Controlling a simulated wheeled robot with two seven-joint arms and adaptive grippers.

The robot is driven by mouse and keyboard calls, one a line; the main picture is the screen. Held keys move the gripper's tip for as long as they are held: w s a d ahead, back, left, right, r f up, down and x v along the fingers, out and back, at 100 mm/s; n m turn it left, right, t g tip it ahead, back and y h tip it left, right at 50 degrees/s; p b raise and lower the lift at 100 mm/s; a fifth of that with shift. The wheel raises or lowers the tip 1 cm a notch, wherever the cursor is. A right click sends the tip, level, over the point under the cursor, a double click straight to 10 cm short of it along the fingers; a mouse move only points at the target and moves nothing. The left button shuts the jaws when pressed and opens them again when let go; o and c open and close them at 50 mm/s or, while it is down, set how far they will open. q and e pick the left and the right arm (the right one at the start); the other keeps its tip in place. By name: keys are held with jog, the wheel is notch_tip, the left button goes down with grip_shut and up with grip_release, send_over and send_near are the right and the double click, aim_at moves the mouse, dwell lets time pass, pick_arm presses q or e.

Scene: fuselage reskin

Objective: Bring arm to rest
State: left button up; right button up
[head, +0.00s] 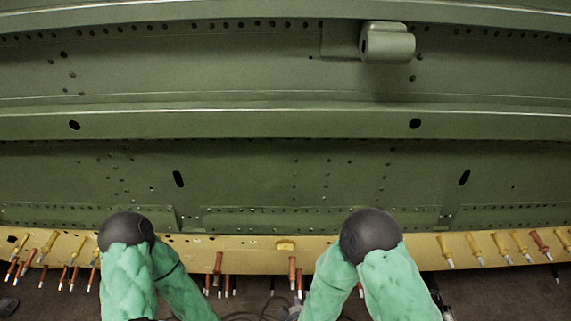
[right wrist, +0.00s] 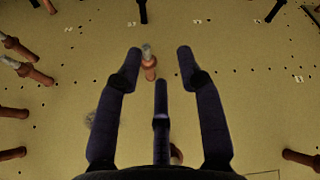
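My right gripper (right wrist: 160,62) shows in the right wrist view with its three dark fingers spread apart and nothing between them. It faces a yellow drilled panel (right wrist: 240,110). A copper-coloured fastener with a grey tip (right wrist: 149,65) stands beyond the fingertips; I cannot tell the exact gap. In the head view both my arms, in green sleeves with black joint caps, are bent at the bottom. The right hand hardly shows there, low behind the sleeve. My left gripper is not visible.
A green riveted fuselage skin (head: 250,170) with ribs fills the head view, with a bracket (head: 388,43) at upper right. Below it runs a yellow edge strip (head: 240,258) with several yellow and copper fasteners sticking out. More fasteners (right wrist: 25,68) ring the gripper. Dark floor lies below.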

jog(key=s+d+f+m+g+y, duration=0.3)
jog(key=s+d+f+m+g, duration=0.3)
jog(key=s, duration=0.5)
notch_tip(320, 180, down, 3)
jog(key=m+g, duration=0.2)
jog(key=shift+s+d+m, duration=0.25)
jog(key=shift+d+m, duration=0.05)
jog(key=shift+m, duration=0.1)
jog(key=shift+f, duration=0.1)
